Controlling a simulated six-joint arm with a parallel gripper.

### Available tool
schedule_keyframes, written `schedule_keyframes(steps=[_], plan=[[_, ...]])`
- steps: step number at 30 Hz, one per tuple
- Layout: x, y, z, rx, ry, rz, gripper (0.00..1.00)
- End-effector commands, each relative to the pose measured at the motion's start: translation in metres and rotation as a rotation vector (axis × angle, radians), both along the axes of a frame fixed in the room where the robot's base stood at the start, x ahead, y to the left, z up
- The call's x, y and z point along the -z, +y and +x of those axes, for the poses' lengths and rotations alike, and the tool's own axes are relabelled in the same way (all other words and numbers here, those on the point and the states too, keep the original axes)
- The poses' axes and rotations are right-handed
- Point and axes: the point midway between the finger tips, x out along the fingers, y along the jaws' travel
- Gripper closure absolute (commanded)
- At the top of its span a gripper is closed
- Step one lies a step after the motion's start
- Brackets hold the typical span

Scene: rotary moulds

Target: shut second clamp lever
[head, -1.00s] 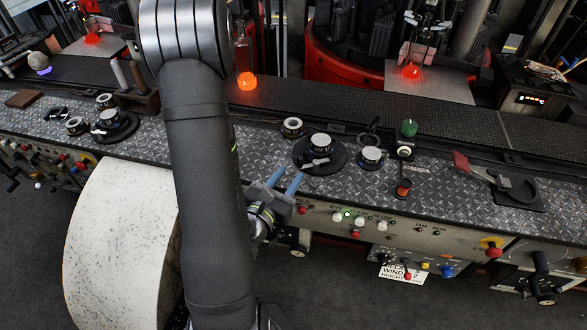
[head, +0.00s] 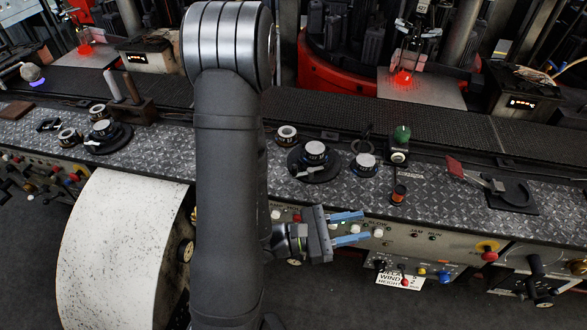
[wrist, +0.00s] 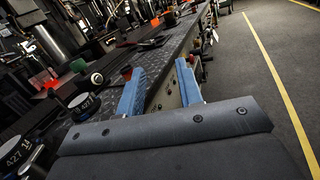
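A mould station with a black round base (head: 330,172) and a silver-capped mould (head: 315,150) sits mid-bench, with a small pale lever (head: 309,172) at its front. A similar station (head: 104,130) stands at the left. A red-handled lever (head: 455,166) lies on a black plate at the right. I cannot tell which lever is the second clamp, or whether any is shut. My gripper (head: 362,226) is open and empty in front of the bench's front edge, fingers pointing right. In the wrist view its two blue fingers (wrist: 160,70) are apart with nothing between.
The control panel (head: 405,240) with buttons and knobs is just behind and below my fingers. A loose mould (head: 365,164), a green-topped post (head: 401,138) and an orange-brown peg (head: 399,192) stand on the bench. The aisle floor (wrist: 255,85) is clear.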

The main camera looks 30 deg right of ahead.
Motion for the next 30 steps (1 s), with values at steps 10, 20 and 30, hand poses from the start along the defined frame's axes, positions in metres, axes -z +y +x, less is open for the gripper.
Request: schedule_keyframes(steps=[10,20,30], plan=[[0.006,0.067,-0.126,0.882,-0.103,-0.103,0.67],[0.026,0.167,-0.13,1.71,-0.185,-0.194,0.67],[0.045,0.197,-0.041,2.564,-0.25,-0.257,0.67]])
